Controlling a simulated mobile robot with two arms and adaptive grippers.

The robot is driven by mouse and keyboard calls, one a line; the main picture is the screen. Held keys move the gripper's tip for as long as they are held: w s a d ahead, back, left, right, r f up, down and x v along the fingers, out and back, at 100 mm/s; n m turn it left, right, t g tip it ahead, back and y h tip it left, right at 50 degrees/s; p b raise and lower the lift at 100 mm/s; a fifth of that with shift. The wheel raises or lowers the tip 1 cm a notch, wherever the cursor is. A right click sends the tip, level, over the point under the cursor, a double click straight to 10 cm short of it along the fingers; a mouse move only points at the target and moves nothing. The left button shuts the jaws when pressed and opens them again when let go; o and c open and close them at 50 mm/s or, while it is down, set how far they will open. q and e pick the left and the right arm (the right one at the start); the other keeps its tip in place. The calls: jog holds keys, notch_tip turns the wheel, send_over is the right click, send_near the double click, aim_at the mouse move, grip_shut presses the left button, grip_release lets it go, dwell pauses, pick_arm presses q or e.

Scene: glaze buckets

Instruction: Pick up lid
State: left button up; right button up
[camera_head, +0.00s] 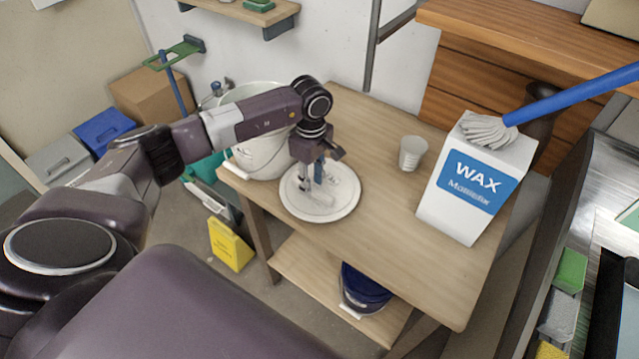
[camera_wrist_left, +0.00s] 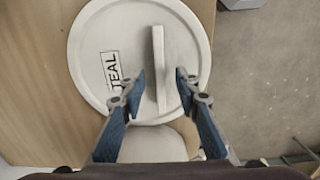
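A round white lid (camera_head: 342,200) lies flat on the wooden table beside a white bucket (camera_head: 262,158). In the left wrist view the lid (camera_wrist_left: 100,40) shows a raised bar handle (camera_wrist_left: 158,45) and a label reading TEAL (camera_wrist_left: 112,70). My left gripper (camera_head: 314,187) points down over the lid. In the left wrist view the left gripper (camera_wrist_left: 160,80) is open, with one blue-padded fingertip on each side of the handle and gaps visible between. Whether the tips touch the lid cannot be told. My right gripper is not in view.
A dark blue bucket (camera_head: 362,285) sits on the lower shelf. The table's front middle is clear.

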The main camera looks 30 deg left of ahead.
pick_arm(q)
jog(key=shift+f, duration=0.9)
jog(key=shift+f+b, duration=0.2)
jog(key=shift+b, duration=0.15)
grip_shut()
